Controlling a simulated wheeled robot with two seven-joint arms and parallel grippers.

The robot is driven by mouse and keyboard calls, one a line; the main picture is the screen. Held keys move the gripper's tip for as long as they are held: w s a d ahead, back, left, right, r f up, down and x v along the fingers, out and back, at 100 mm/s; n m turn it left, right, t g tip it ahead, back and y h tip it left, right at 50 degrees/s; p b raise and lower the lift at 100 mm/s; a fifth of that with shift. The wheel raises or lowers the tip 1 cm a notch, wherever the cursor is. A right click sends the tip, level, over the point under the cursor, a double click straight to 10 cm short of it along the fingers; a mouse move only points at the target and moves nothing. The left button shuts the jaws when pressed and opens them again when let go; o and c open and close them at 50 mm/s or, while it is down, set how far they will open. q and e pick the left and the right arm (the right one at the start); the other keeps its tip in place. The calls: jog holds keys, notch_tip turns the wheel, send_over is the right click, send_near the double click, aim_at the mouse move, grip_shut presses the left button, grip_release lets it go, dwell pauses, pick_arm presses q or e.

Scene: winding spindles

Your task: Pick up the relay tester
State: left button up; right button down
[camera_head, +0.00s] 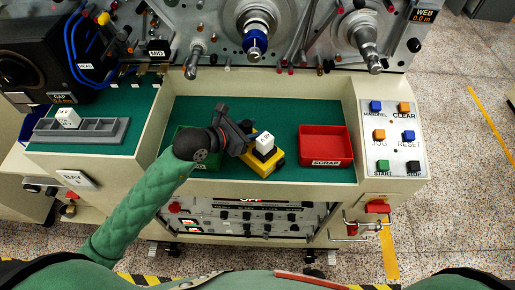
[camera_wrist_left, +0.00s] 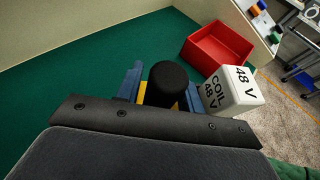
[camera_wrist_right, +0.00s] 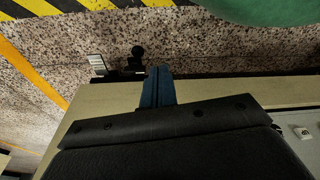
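The relay tester appears to be the yellow unit (camera_head: 270,166) on the green mat, with a white cube (camera_head: 264,143) on it. In the left wrist view the cube (camera_wrist_left: 234,92) reads "COIL 48 V", and a black upright knob (camera_wrist_left: 168,82) stands beside it. My left gripper (camera_head: 241,131) is over the unit's left part. Its blue fingers (camera_wrist_left: 162,88) are open on either side of the knob, with yellow showing between. Contact is not visible. My right gripper (camera_wrist_right: 158,87) has its fingers together, empty, low by the bench's front.
A red scrap bin (camera_head: 325,147) sits right of the tester. A green bin (camera_head: 188,158) is partly hidden by my left arm. A grey tray (camera_head: 80,130) with a white cube stands left. A button panel (camera_head: 393,135) is at right; spindles rise behind.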

pick_arm(q)
grip_shut()
pick_arm(e)
jog(key=shift+d, duration=0.1)
